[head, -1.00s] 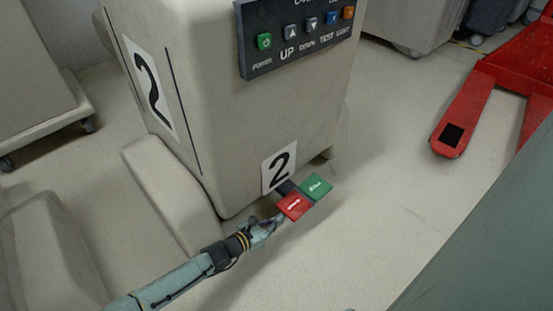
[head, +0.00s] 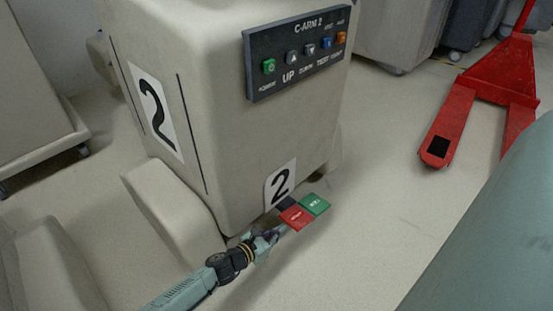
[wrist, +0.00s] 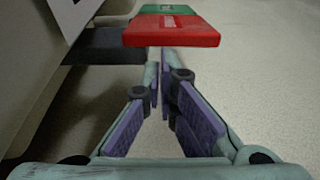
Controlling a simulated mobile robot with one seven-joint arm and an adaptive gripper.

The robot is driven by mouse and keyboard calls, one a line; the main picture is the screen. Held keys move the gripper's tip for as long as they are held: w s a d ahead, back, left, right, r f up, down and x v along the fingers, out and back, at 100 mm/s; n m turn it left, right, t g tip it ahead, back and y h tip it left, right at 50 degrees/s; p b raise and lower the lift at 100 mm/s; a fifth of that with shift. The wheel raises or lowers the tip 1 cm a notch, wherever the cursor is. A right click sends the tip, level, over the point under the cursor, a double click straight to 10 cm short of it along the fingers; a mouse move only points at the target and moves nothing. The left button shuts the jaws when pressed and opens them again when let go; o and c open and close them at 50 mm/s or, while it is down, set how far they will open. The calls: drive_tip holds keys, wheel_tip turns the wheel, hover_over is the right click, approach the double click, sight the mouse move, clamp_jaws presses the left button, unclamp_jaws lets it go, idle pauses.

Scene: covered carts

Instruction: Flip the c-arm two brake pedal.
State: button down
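The c-arm two unit (head: 225,120) is a covered beige cart marked "2", with a "C-ARM 2" button panel (head: 297,50). Low on it, a red pedal (head: 296,217) and a green pedal (head: 315,203) stick out side by side from a dark mount (head: 286,203). Their small labels are not readable. My gripper (head: 281,231) is low at the near edge of the red pedal. In the wrist view, my gripper (wrist: 160,85) looks shut with nothing between its fingers. Its tips reach the red pedal (wrist: 172,31) and appear under its near edge; I cannot tell if they touch.
A beige foot of the cart (head: 170,205) lies left of my arm. A red pallet jack (head: 495,85) stands at the upper right, with open floor (head: 375,170) between. Another beige cart (head: 38,110) is at the far left.

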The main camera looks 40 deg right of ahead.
drive_tip(key=shift+d+r, duration=0.15)
drive_tip(key=shift+r, duration=0.35)
drive_tip(key=w+v, duration=0.1)
drive_tip(key=v, duration=1.1)
drive_tip(key=shift+s+f, duration=0.4)
drive_tip(key=shift+s, duration=0.1)
